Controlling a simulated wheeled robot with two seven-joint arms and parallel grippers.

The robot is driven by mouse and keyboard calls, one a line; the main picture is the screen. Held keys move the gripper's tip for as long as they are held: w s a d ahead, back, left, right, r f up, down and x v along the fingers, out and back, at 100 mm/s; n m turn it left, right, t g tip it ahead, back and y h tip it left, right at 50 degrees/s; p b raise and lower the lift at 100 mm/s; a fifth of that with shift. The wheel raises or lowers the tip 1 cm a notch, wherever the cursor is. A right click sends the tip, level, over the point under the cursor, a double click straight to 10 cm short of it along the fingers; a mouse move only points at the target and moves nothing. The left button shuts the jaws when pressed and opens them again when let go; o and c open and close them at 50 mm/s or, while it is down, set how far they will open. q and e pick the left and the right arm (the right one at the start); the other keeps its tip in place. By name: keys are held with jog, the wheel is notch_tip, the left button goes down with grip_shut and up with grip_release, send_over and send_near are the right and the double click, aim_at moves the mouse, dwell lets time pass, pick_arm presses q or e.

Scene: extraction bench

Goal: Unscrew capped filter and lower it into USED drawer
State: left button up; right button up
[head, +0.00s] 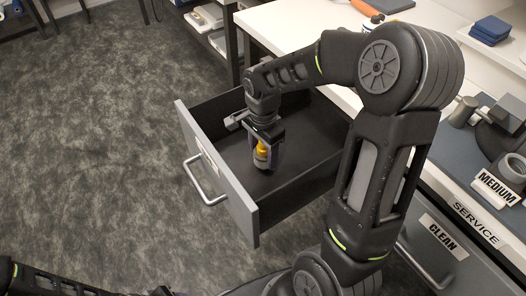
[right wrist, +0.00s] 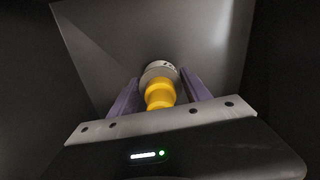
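The capped filter (head: 261,157), with a yellow cap and a pale body, is upright inside the open drawer (head: 247,209). My right gripper (head: 266,163) reaches down into the drawer with a finger on each side of it. In the right wrist view, the yellow cap (right wrist: 160,93) lies between the purple fingers, with a narrow gap visible on each side. The filter appears to be at the drawer floor, but its contact there is hard to see. The drawer's front label is not readable. Only part of my left arm shows at the bottom left; its gripper is out of frame.
The bench (head: 292,28) runs along the right, with a closed CLEAN drawer (head: 437,249) below the SERVICE label. A MEDIUM sign (head: 497,188) and dark equipment stand at the far right. Blue pads (head: 490,29) lie at the back. Open floor is left of the drawer.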

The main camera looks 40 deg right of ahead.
jog(key=o, duration=0.4)
jog(key=shift+c, duration=0.2)
jog(key=shift+r+p, duration=0.6)
jog(key=shift+r, duration=3.3)
